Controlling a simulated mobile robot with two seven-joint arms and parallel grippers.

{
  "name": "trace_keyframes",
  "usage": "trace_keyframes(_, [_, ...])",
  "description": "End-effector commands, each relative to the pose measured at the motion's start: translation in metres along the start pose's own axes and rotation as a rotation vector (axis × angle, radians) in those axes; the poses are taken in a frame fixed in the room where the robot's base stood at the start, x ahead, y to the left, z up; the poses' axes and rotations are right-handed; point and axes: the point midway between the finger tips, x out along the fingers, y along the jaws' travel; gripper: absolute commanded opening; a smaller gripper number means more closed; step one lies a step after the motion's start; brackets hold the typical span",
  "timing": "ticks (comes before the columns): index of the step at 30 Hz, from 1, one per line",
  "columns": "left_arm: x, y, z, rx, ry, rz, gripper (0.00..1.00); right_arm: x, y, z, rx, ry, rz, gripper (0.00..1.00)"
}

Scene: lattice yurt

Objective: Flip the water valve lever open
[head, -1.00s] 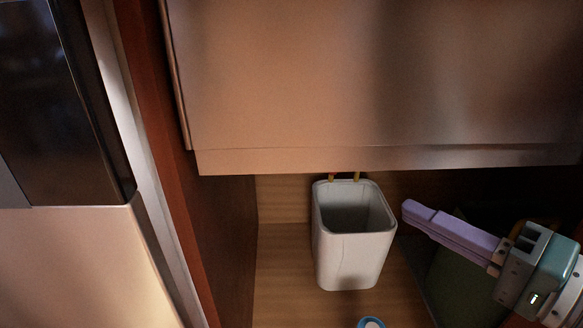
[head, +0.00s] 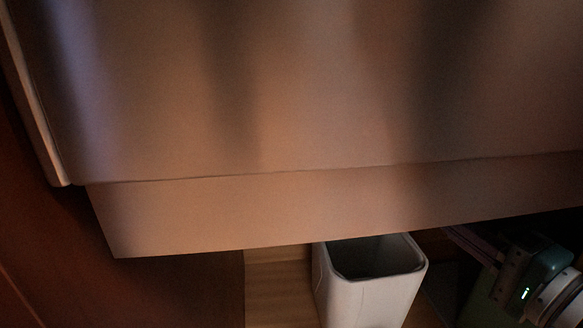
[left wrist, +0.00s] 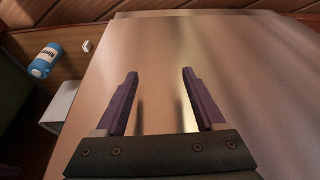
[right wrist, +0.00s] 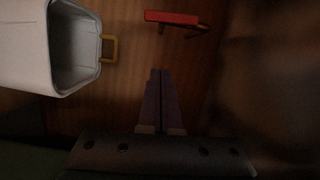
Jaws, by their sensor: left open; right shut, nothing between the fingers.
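In the right wrist view a red lever handle (right wrist: 172,18) lies crosswise at the top, with a thin orange-brown part just below it. A yellow looped handle (right wrist: 108,48) shows at the bin's rim. I cannot tell which one is the water valve lever. My right gripper (right wrist: 160,72) is shut and empty, its tips pointing toward the red handle with a gap between. In the head view the right gripper (head: 450,232) is in shadow under the metal panel. My left gripper (left wrist: 160,73) is open and empty over a shiny metal surface; the head view does not show it.
A white bin (head: 368,290) stands on the wooden floor beside my right gripper, below the wide metal panel (head: 300,215) that overhangs it. The left wrist view shows a blue bottle (left wrist: 45,60) and a small white object (left wrist: 87,46). The space under the panel is dark.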

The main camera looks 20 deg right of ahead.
Motion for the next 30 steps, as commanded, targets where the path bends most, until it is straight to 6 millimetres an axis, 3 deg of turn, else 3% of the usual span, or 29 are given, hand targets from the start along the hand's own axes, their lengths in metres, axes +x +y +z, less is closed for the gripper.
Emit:
trace_keyframes(5, [0.005, 0.0, 0.005, 0.004, -0.01, -0.002, 0.71, 0.024, 0.0, 0.0, -0.002, -0.003, -0.003, 0.0])
trace_keyframes(16, [0.022, 0.001, 0.011, 0.004, -0.011, -0.001, 0.71, 0.101, 0.001, 0.0, -0.002, -0.002, -0.003, 0.0])
trace_keyframes(22, [0.022, 0.002, 0.011, 0.0, -0.01, 0.002, 0.71, 0.105, 0.001, 0.03, 0.0, -0.002, 0.0, 0.0])
trace_keyframes(30, [0.023, 0.003, 0.011, -0.004, -0.009, 0.005, 0.71, 0.107, 0.0, 0.039, -0.001, -0.001, -0.001, 0.0])
